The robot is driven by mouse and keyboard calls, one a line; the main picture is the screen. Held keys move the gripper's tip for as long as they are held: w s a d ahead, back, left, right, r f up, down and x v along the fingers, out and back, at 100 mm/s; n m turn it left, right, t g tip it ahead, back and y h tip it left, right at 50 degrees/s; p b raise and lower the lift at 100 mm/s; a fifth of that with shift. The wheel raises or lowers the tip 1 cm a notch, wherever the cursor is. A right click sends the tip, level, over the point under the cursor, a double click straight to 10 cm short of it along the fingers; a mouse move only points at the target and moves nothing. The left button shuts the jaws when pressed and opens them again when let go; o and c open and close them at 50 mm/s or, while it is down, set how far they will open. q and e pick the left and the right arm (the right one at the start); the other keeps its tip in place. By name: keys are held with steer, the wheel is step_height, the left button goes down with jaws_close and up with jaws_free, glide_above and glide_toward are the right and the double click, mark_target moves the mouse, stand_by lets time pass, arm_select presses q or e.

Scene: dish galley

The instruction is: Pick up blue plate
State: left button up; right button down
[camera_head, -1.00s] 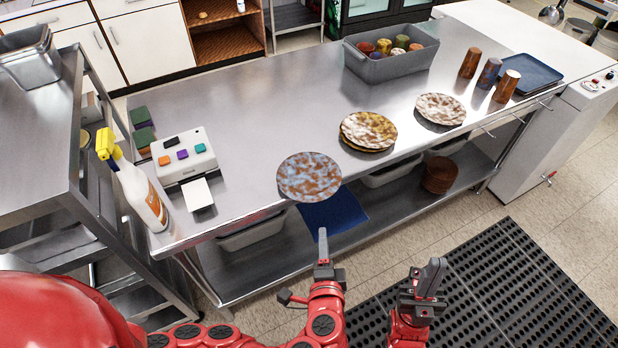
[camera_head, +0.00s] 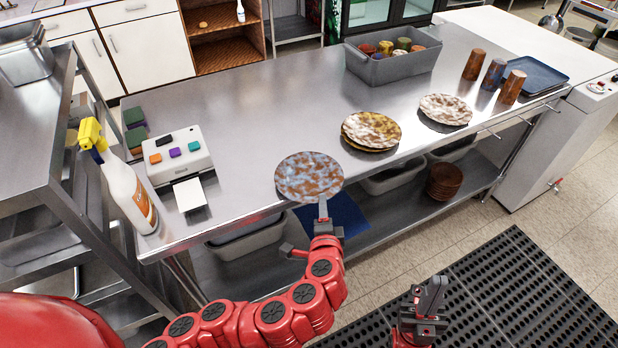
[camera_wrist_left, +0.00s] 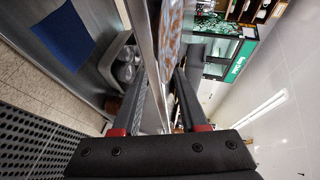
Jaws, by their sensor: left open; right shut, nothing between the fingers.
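The blue plate (camera_head: 309,178), pale blue with heavy brown stains, lies flat at the counter's front edge. In the left wrist view its stained face (camera_wrist_left: 172,32) shows at a steep angle, beyond and between the fingers. My left gripper (camera_head: 323,208) is open at the plate's near rim, in front of the counter edge; I cannot tell whether a finger touches it. The fingers also show in the left wrist view (camera_wrist_left: 165,95), with nothing gripped. My right gripper (camera_head: 436,295) is shut and empty, low over the black floor mat.
Stacked yellowish plates (camera_head: 371,130) and a whitish plate (camera_head: 446,109) lie to the right on the counter (camera_head: 260,110). A spray bottle (camera_head: 128,195) and a white device (camera_head: 178,152) stand left. A grey bin (camera_head: 392,64) and several cups are at the back.

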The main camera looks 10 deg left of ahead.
arm_select(q)
steer(key=p+x, duration=0.1)
steer(key=x, duration=0.3)
steer(key=shift+w+a+f, duration=0.15)
steer(key=shift+w, duration=0.1)
jaws_close()
stand_by(1.2)
